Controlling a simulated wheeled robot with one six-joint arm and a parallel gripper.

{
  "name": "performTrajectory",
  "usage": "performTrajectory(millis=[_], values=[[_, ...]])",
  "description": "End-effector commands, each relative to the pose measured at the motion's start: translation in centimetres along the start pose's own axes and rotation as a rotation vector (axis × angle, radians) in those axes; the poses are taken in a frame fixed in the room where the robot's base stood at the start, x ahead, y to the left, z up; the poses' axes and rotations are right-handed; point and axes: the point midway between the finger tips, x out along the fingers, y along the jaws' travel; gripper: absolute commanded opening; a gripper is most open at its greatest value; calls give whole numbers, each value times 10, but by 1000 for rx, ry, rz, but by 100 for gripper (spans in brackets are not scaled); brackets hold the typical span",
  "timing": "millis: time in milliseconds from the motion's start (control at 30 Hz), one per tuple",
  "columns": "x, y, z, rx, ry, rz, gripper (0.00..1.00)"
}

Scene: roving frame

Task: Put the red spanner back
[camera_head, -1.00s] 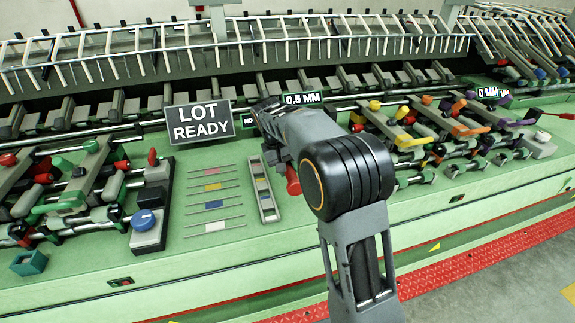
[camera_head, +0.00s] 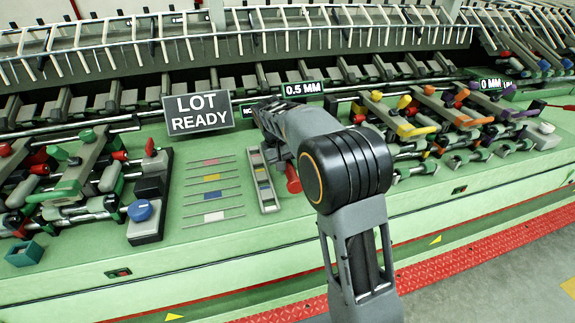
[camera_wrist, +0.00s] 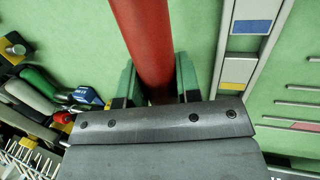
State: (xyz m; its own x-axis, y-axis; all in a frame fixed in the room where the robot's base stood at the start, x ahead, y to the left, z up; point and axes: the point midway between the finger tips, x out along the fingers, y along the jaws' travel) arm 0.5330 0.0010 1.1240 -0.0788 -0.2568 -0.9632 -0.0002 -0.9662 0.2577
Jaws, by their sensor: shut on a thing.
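The red spanner (camera_wrist: 143,35) shows in the wrist view as a thick red shaft between the two green-grey fingers of my gripper (camera_wrist: 155,83). The gripper is shut on it. The shaft runs out of the top of that view, so its ends are hidden. In the head view a short red end (camera_head: 292,178) sticks out below my arm, and my gripper is hidden behind the arm. A narrow grey tray (camera_head: 271,207) with coloured patches lies just left of the red end, and its edge also shows in the wrist view (camera_wrist: 228,62).
A "LOT READY" sign (camera_head: 198,114) and a "0.5 MM" sign (camera_head: 302,89) stand behind. Coloured patches between thin strips (camera_head: 213,178) lie left of the tray. Crowded lever mechanisms stand left (camera_head: 85,185) and right (camera_head: 430,120). The green bench front (camera_head: 235,265) is clear.

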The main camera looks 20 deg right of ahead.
Motion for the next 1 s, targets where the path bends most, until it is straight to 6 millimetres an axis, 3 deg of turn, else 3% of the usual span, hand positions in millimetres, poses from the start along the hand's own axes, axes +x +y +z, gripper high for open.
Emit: performTrajectory(millis=[1000], values=[[20, -5, -2, 0, 1, 0, 0]])
